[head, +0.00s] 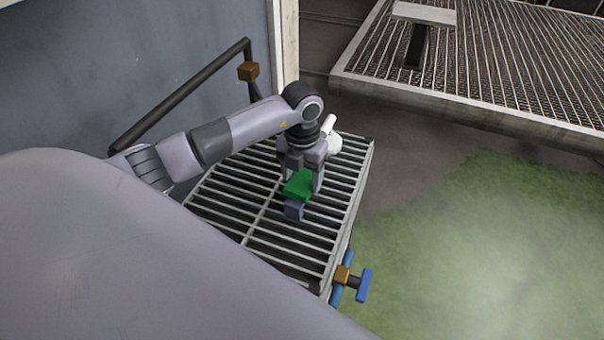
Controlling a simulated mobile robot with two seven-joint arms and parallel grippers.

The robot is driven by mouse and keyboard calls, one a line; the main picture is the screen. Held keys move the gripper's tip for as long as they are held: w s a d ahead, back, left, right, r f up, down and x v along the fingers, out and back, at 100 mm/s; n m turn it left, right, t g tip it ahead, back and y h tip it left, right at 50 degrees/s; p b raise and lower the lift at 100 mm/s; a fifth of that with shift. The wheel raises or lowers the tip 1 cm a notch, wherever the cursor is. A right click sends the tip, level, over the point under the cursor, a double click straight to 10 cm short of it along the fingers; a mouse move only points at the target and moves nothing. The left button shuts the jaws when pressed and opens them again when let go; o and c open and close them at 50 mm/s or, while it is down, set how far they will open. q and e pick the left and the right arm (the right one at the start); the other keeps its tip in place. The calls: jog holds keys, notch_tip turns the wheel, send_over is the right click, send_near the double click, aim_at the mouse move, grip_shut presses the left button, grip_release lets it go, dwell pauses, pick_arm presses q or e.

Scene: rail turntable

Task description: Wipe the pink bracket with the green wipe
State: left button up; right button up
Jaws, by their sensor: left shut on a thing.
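The green wipe (298,185) is between the fingers of my left gripper (302,180), which is shut on it and points down over the slatted grate. A small blue-grey piece (293,211) shows just in front of and below the wipe; I cannot tell whether they touch. I see no pink bracket; it may be hidden behind the gripper or wipe, or out of view. A white rounded object (332,137) shows just behind the gripper, partly hidden by it. My right gripper is not in view.
The slatted metal grate (262,222) has bare room around the gripper. A dark rail (180,95) with a brown block (248,71) runs along the wall at left. A blue handle (365,286) sticks out at the grate's front right corner. Mossy ground lies to the right.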

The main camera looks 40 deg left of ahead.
pick_arm(q)
jog(key=shift+f+b, duration=0.45)
jog(key=shift+f, duration=0.15)
dwell(0.6)
